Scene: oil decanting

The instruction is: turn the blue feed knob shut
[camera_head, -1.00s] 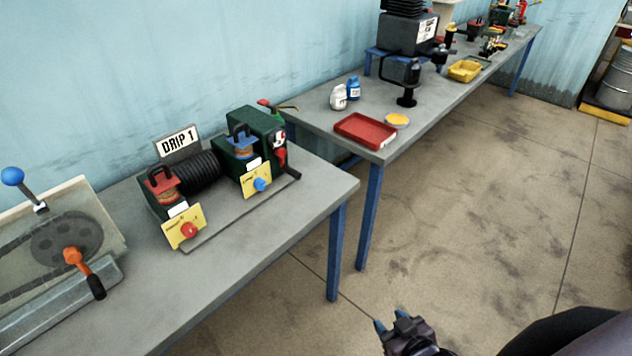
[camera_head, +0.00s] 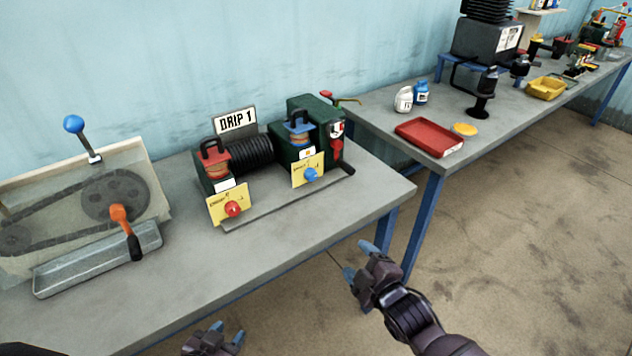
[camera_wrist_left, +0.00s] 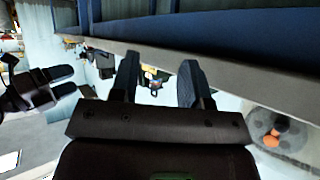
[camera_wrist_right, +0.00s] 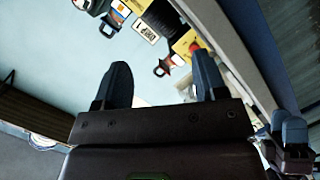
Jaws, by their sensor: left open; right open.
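The blue feed knob (camera_head: 311,174) sits on a yellow card at the right oiler of the DRIP 1 unit (camera_head: 265,152), on the near bench. A red knob (camera_head: 233,209) is on the left oiler's yellow card. My right gripper (camera_head: 359,260) is open and empty, in front of the bench edge, below and right of the blue knob and apart from it. My left gripper (camera_head: 228,333) is open and empty, low in front of the bench. The right wrist view shows the unit's DRIP 1 sign (camera_wrist_right: 145,31) beyond the fingers. I cannot make out the blue knob's turn position.
A belt-drive panel with an orange crank (camera_head: 123,218) and a blue-ball lever (camera_head: 74,124) stands at the left. A second bench carries a red tray (camera_head: 430,137), bottles (camera_head: 404,99) and a yellow bin (camera_head: 546,88). The near bench's front edge lies between my grippers and the unit.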

